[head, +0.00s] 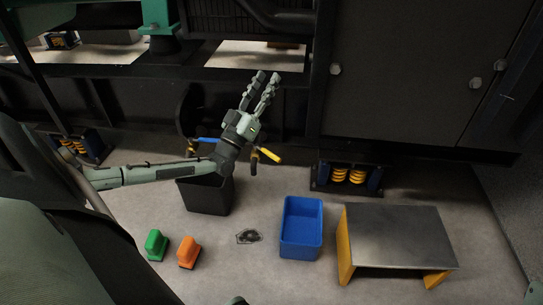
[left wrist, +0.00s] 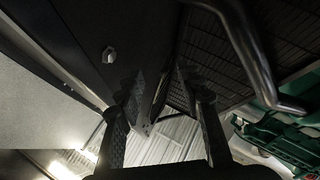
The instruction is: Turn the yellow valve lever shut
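The yellow valve lever (head: 268,154) shows in the head view at the lower edge of the machine frame, pointing right and slightly down from a small pipe fitting (head: 254,161). My left gripper (head: 268,76) is above the lever in the picture, its fingers pointing up and away from it. The fingers are apart with nothing between them; the left wrist view (left wrist: 160,80) also shows the gap. The gripper's wrist is close to the lever in the picture, but I cannot tell the depth between them. The left wrist view does not show the lever. My right gripper is not in view.
A blue lever (head: 208,140) is left of my left wrist. The dark machine frame surrounds the gripper.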

